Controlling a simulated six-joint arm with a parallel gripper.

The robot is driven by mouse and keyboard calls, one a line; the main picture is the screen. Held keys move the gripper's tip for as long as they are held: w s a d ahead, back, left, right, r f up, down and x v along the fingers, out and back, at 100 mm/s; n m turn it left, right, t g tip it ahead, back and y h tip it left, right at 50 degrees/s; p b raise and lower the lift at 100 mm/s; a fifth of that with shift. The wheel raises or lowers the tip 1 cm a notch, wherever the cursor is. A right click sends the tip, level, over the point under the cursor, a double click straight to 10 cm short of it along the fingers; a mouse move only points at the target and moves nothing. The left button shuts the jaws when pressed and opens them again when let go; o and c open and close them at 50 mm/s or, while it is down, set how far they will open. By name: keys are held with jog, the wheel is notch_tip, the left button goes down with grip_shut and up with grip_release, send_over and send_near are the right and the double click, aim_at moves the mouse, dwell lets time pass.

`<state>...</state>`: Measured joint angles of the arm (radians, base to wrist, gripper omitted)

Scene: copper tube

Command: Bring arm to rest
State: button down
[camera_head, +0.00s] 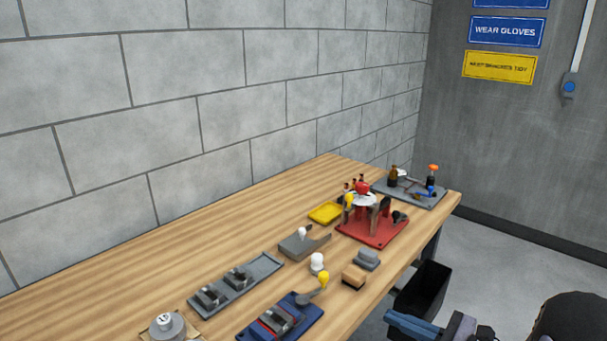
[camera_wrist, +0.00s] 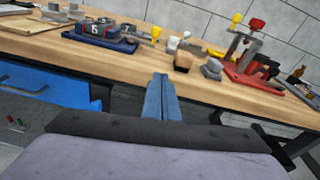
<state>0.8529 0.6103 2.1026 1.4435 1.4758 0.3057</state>
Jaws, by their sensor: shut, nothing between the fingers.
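My gripper (camera_wrist: 162,100) shows in the wrist view as two blue fingers pressed together, with nothing between them. It is in front of the workbench's front edge, apart from the things on the bench. In the head view, my gripper (camera_head: 420,326) shows at the bottom right, beside the bench, with part of my dark arm at the corner. No copper tube can be made out for certain in either view.
The wooden workbench (camera_head: 190,240) runs along a block wall. It carries a blue fixture (camera_head: 283,318), a grey tray (camera_head: 235,285), a red stand (camera_head: 372,232), a yellow tray (camera_head: 325,212) and a grey tray at the far end (camera_head: 410,192). A black bin (camera_head: 422,290) stands beside the bench.

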jog(key=s+a+f+n+g+h, duration=0.1)
jog(key=s+a+f+n+g, duration=0.2)
jog(key=s+f+n+g, duration=0.55)
jog(key=s+d+f+n+g+h+p, duration=0.1)
jog(key=s+f+n+g+h, duration=0.15)
jog(key=s, duration=0.45)
jog(key=s+d+f+n+g+h+p, duration=0.1)
jog(key=s+f+n+g+h, duration=0.15)
jog(key=s, duration=0.55)
jog(key=w+a+r+n+t+h+p, duration=0.1)
jog(key=w+a+r+n+h+p, duration=0.1)
jog(key=r+n, duration=0.4)
jog(key=w+a+r+n+t+h+p, duration=0.1)
jog(key=w+a+r+n+h+p, duration=0.1)
jog(key=a+r+n+p, duration=0.3)
notch_tip(320, 180, up, 3)
jog(key=shift+w+a+r+n+h, duration=0.15)
jog(key=shift+w+a+n+h, duration=0.15)
jog(key=shift+a+n+h, duration=0.35)
